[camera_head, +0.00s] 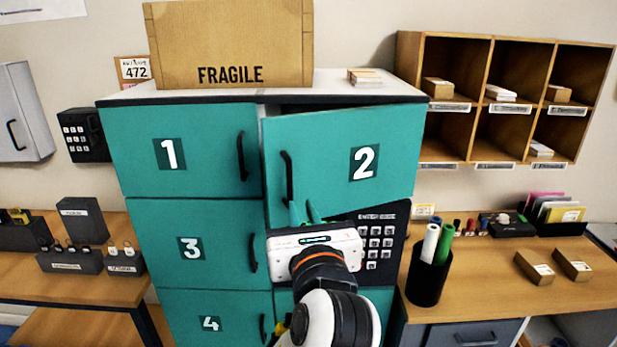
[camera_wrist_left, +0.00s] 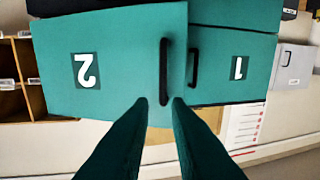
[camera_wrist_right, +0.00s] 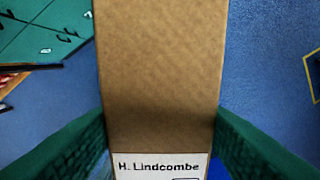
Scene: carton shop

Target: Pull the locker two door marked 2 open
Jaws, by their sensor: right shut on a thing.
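The teal door marked 2 (camera_head: 340,160) is at the cabinet's upper right. It stands slightly ajar, with its left edge out and a dark gap along its top. Its black vertical handle (camera_head: 288,178) is near that left edge. My left gripper (camera_head: 304,212) is in front of the door by the handle's lower end, its teal fingers apart. In the left wrist view the handle (camera_wrist_left: 164,72) ends near the gap between the fingertips (camera_wrist_left: 160,102); I cannot tell whether they touch. My right gripper (camera_wrist_right: 160,125) is shut on a brown carton (camera_wrist_right: 160,70) labelled H. Lindcombe, seen only in the right wrist view.
Doors 1 (camera_head: 205,150), 3 (camera_head: 215,240) and 4 (camera_head: 235,320) look shut. A keypad panel (camera_head: 380,240) sits below door 2. A FRAGILE box (camera_head: 230,40) stands on top. A pen cup (camera_head: 428,275) stands on the right desk, below a cubby shelf (camera_head: 480,95).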

